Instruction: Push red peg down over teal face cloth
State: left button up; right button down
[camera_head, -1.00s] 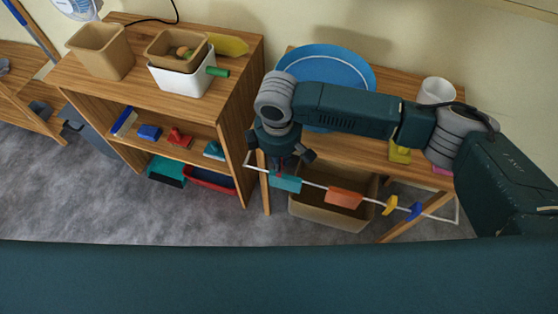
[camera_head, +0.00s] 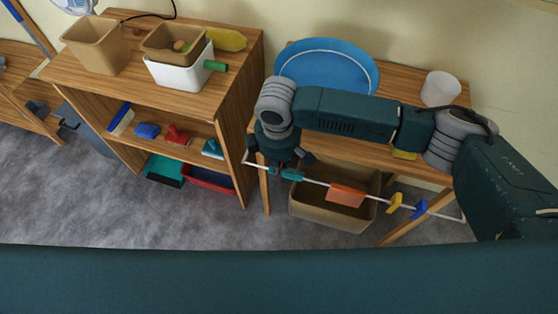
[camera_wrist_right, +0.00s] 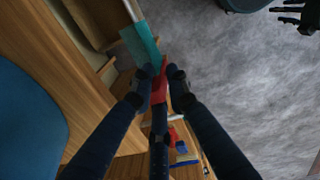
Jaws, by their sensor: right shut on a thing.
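The teal face cloth (camera_head: 291,175) hangs over the white rail (camera_head: 316,182) in the head view, partly hidden by my right gripper (camera_head: 280,166). In the wrist view, the red peg (camera_wrist_right: 159,88) is held between the fingertips of my right gripper (camera_wrist_right: 163,80). The peg's tip is at the near end of the teal cloth (camera_wrist_right: 140,45); I cannot tell whether it straddles the cloth and rail. The peg is hidden in the head view.
An orange cloth (camera_head: 346,194), a yellow peg (camera_head: 394,203) and a blue peg (camera_head: 419,209) are farther right on the rail. A brown bin (camera_head: 310,213) stands below. A wooden shelf (camera_head: 232,110) is left of my gripper; a table with a blue plate (camera_head: 326,67) is behind.

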jog(key=shift+s+d+f, duration=0.15)
jog(key=shift+s+f, duration=0.15)
jog(key=shift+f, duration=0.2)
